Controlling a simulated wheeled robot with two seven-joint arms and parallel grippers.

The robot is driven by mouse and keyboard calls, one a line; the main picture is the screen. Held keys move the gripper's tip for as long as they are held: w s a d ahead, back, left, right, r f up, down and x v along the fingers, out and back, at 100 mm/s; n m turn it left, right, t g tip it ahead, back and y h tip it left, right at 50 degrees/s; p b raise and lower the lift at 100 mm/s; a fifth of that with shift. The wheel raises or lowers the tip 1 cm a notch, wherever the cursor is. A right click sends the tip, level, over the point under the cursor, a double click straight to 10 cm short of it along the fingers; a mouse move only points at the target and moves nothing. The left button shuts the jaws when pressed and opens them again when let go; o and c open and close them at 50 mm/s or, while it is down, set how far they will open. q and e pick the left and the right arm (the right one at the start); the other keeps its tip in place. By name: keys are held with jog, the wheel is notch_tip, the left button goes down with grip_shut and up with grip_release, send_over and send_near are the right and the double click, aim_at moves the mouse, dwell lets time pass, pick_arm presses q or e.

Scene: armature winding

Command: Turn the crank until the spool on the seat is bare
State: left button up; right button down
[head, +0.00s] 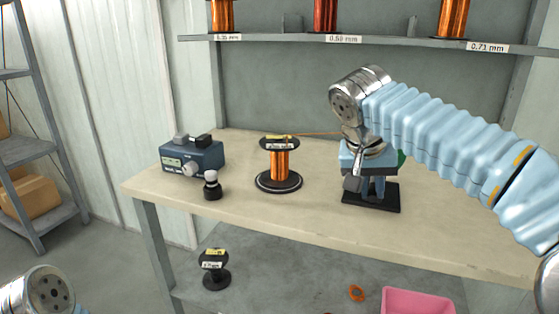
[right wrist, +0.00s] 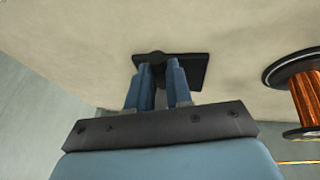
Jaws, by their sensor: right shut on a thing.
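The spool (head: 279,163) stands upright on a round black seat (head: 279,184) on the bench, with copper wire still covering its core. It also shows at the right edge of the right wrist view (right wrist: 307,98). A thin copper wire (head: 312,135) runs from its top to the right, behind my wrist. My right gripper (head: 372,190) points down over the winder's black base (head: 391,205). Its blue fingers (right wrist: 158,88) are shut on a dark part, apparently the crank handle (right wrist: 157,58), mostly hidden between them. A bit of green shows behind the gripper. My left gripper is out of view.
A blue-grey meter box (head: 193,156) and a small black-and-white jar (head: 212,187) stand left of the spool. The bench front (head: 300,220) is clear. Below are another spool (head: 214,270), an orange ring (head: 356,293) and a pink bin (head: 418,301). A shelf (head: 280,38) holds full spools.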

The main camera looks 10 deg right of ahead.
jog(key=shift+r, duration=0.15)
jog(key=b, duration=0.2)
jog(key=w+a+b, duration=0.1)
jog(key=b, duration=0.1)
jog(key=shift+f, duration=0.25)
jog(key=shift+a+r+b, duration=0.1)
jog(key=shift+r+b, duration=0.05)
jog(key=shift+b, duration=0.15)
jog(key=shift+a+r, duration=0.2)
notch_tip(320, 180, up, 9)
jog(key=w+a+p, duration=0.2)
jog(key=a+p, duration=0.1)
jog(key=p, duration=0.5)
jog(key=s+d+r, duration=0.2)
jog(key=s+d, duration=0.1)
jog(key=d, duration=0.1)
jog(key=shift+d+r, duration=0.3)
jog(key=shift+d, duration=0.1)
jog(key=shift+s, duration=0.1)
